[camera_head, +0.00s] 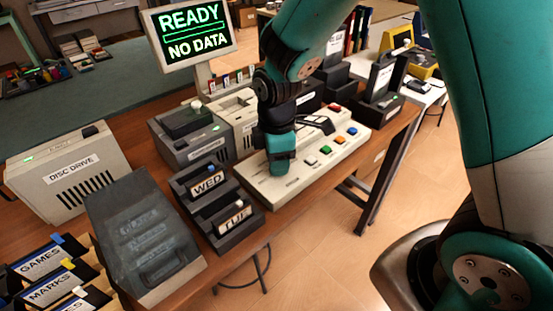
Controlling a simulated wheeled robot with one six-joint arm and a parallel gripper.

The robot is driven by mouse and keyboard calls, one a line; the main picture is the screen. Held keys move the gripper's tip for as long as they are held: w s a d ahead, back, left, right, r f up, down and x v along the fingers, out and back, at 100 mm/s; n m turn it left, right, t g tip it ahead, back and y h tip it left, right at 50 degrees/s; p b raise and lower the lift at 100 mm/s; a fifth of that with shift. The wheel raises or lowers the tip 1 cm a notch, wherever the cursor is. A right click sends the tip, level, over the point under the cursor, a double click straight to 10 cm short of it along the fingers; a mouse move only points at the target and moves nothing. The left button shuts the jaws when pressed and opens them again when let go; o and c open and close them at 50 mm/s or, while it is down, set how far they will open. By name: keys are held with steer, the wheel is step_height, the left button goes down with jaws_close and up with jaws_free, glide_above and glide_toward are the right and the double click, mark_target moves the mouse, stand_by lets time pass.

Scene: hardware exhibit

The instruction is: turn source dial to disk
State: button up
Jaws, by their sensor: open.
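A beige control console (318,168) lies on the wooden table, with coloured buttons and a black raised piece on its top. My gripper (280,168) points down over the left part of this console. Its fingers are open, but the gap between them is hard to see from here. No source dial can be made out; it may be hidden behind my gripper. A beige box labelled DISC DRIVE (72,172) stands at the left. The monitor (190,36) reads READY and NO DATA in green.
Black holders labelled WED (208,184) and TUE (236,218) stand just left of the console. A grey lidded case (140,235) and labelled GAMES and MARKS boxes fill the front left. Grey and beige devices stand behind my gripper.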

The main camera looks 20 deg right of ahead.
steer(key=shift+f, duration=0.1)
jaws_close()
steer(key=shift+m, duration=0.4)
steer(key=m+p, duration=0.1)
steer(key=m, duration=0.2)
steer(key=shift+p, duration=0.35)
steer(key=m+p, duration=0.1)
steer(key=m, duration=0.3)
steer(key=m+p, duration=0.1)
steer(key=m, duration=0.3)
steer(key=shift+w+m+p, duration=0.1)
steer(key=shift+m+p, duration=0.55)
steer(key=shift+m, duration=1.25)
